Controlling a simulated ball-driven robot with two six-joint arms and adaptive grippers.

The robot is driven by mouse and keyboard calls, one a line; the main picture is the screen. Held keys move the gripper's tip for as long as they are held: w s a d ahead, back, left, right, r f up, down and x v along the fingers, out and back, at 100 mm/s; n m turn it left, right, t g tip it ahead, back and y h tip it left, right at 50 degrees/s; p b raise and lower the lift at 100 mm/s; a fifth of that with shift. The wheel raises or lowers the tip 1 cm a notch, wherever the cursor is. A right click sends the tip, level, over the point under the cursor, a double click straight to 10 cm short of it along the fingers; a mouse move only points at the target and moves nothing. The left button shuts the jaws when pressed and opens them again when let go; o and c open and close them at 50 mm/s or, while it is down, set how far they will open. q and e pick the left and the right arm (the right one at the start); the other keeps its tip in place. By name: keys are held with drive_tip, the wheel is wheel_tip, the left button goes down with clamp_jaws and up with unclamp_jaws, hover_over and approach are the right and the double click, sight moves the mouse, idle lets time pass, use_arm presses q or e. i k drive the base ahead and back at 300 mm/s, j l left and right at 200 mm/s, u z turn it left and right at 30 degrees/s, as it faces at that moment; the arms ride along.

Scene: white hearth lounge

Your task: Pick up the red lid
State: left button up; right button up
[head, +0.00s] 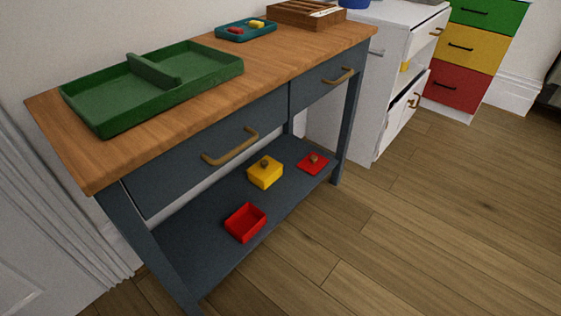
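The red lid (312,163) lies flat near the right end of the console table's lower shelf (205,235). It is a small red square with a brownish knob on top. A red open box (245,223) sits on the same shelf, nearer the front left. A yellow box (265,173) with a similar knob on top stands between them, closer to the lid. Neither of my grippers shows in the head view.
The wooden tabletop (215,90) above the shelf carries a green divided tray (105,115), a teal tray (232,36) and a wooden organizer (290,20). Table legs bound the shelf. A white cabinet (390,80) stands to the right. The wooden floor (400,230) in front is clear.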

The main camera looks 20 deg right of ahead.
sight(313, 162)
drive_tip(key=i+l+u, duration=0.1)
drive_tip(key=l+u, duration=0.25)
drive_tip(key=i+l+u, duration=0.1)
drive_tip(key=l+u, duration=0.15)
drive_tip(key=u, duration=0.15)
drive_tip(key=l+u, duration=0.35)
drive_tip(key=i, duration=0.05)
